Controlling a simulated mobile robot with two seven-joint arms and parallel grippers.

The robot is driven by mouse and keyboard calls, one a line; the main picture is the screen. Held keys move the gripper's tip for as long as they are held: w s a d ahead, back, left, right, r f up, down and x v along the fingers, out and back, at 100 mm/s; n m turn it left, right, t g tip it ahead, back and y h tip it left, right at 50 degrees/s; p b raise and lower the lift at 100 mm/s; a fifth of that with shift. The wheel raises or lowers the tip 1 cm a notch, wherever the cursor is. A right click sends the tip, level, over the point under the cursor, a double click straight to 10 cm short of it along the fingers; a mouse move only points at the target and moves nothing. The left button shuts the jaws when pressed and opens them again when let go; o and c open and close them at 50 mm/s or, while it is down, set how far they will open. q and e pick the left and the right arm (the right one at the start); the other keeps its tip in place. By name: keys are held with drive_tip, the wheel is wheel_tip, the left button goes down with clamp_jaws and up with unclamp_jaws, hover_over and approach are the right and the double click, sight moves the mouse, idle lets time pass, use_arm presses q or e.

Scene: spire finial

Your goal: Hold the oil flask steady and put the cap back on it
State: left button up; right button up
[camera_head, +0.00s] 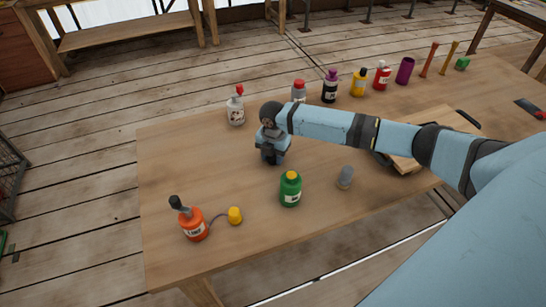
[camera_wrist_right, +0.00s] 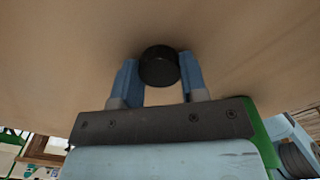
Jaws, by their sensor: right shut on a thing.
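An orange flask (camera_head: 193,226) with a dark spout stands at the table's front left in the head view. A yellow cap (camera_head: 235,215) lies on the table beside it, and a thin dark strap runs between them. My right gripper (camera_head: 271,159) points down over the table, behind and right of the flask and apart from it. In the right wrist view it is shut on a round black cap-like piece (camera_wrist_right: 159,67), gripped between both fingers. My left gripper is not in view.
A green bottle (camera_head: 290,189) with a yellow top and a small grey piece (camera_head: 345,177) stand in front of my right arm. A white bottle (camera_head: 235,109) and a row of several bottles line the back. A wooden board (camera_head: 445,122) lies at right.

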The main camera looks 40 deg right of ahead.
sight(273, 157)
wheel_tip(273, 157, up, 20)
drive_tip(key=shift+p, duration=0.45)
